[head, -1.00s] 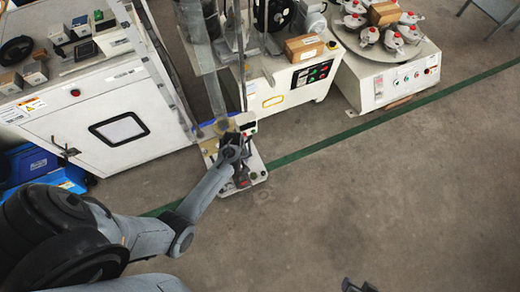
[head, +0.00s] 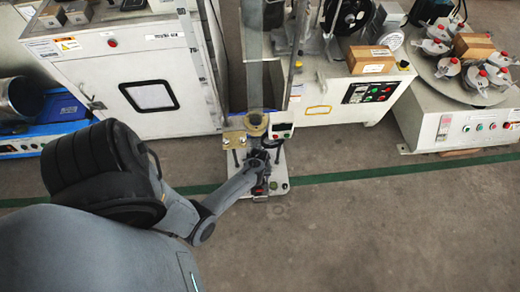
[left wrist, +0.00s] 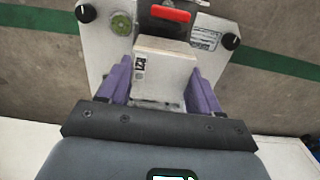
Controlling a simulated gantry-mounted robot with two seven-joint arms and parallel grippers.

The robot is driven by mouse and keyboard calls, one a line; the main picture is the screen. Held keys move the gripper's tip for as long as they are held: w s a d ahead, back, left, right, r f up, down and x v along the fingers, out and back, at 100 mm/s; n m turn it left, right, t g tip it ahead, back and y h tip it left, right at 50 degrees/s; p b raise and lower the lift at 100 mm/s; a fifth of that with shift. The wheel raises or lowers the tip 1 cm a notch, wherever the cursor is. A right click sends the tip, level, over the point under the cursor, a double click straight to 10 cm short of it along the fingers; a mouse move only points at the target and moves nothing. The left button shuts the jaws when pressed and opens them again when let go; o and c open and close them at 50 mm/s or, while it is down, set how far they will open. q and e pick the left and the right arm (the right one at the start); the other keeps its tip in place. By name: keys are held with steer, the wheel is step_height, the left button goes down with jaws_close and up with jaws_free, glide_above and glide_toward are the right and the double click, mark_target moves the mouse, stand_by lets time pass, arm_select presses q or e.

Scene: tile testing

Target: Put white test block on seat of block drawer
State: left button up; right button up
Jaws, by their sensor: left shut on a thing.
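The white test block (left wrist: 163,72), with a small black-and-white label, sits between the purple fingers of my left gripper (left wrist: 160,84) in the left wrist view. The gripper is shut on it. In the head view my left gripper (head: 260,163) is over the light base plate (head: 278,182) of the tall test stand; the block cannot be made out there. Just beyond the block in the wrist view is a dark part with a red handle-like piece (left wrist: 170,14), which may be the block drawer. Its seat is not clearly visible, and I cannot tell whether the block touches it. My right gripper is out of view.
The base plate has black knobs (left wrist: 230,41) and a green round level (left wrist: 121,24). A clear upright panel (head: 254,60) stands behind. A white cabinet (head: 150,96) is left, a machine with a cardboard box (head: 371,61) right. The floor in front is clear.

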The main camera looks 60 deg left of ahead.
arm_select(q)
step_height(320, 180, down, 4)
steer(key=b, duration=0.3)
steer(key=shift+a+f, duration=0.1)
steer(key=shift+a, duration=0.05)
steer(key=shift+f, duration=0.3)
steer(key=shift+f, duration=0.1)
steer(key=o, duration=1.1)
step_height(320, 180, up, 11)
steer(key=p, duration=0.8)
steer(key=shift+r, duration=0.65)
